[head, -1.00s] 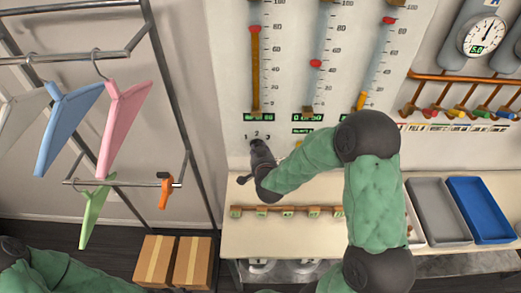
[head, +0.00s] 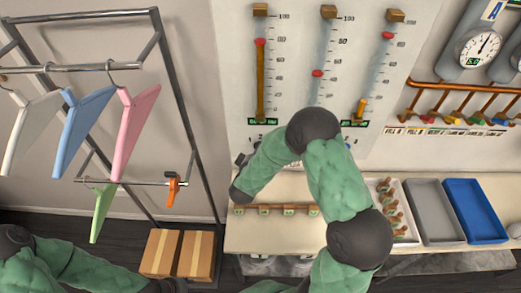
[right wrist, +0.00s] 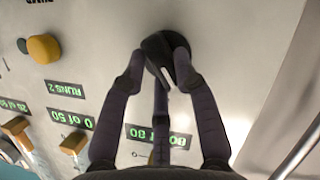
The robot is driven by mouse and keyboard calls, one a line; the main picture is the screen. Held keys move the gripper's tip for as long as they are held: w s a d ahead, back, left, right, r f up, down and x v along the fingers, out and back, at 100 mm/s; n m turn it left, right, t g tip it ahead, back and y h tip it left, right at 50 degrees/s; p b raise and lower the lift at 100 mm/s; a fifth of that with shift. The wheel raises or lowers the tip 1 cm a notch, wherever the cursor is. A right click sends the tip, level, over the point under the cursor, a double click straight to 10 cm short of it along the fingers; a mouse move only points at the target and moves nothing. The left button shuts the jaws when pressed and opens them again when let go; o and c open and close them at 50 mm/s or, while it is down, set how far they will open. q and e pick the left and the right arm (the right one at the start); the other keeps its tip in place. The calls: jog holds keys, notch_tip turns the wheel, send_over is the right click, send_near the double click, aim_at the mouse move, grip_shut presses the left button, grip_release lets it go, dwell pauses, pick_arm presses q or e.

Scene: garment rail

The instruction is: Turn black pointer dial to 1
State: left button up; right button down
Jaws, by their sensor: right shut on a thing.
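The black pointer dial (right wrist: 163,50) is on the pale wall panel, seen in the right wrist view. A pale wedge mark shows on its near side. My right gripper (right wrist: 158,68) has its fingers on both sides of the dial and is shut on it. In the head view my right gripper (head: 241,160) is small and dark at the panel's lower left, and the dial and its numerals cannot be made out there. I cannot read which number the pointer faces.
Green displays (right wrist: 65,90) and a yellow knob (right wrist: 43,48) sit near the dial. A garment rail (head: 182,110) with hangers stands left. A counter (head: 270,235) below the panel bears a grey tray (head: 437,238) and a blue tray (head: 503,236) at right.

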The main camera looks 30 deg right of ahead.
jog(key=shift+s+a+f+n+h+p, duration=0.15)
jog(key=shift+f+n+h, duration=0.2)
jog(key=shift+n, duration=0.25)
jog(key=shift+s+a+f+n+h+p, duration=0.15)
jog(key=shift+f+n+h, duration=0.15)
jog(key=shift+n, duration=0.3)
jog(key=shift+d+g, duration=0.15)
jog(key=shift+g, duration=0.15)
jog(key=c, duration=1.1)
grip_release()
jog(key=shift+o, duration=0.8)
jog(key=shift+w+d+r, duration=0.15)
jog(key=shift+d, duration=0.05)
jog(key=shift+r, duration=0.1)
jog(key=shift+w+a+r, duration=0.1)
jog(key=shift+a, duration=0.05)
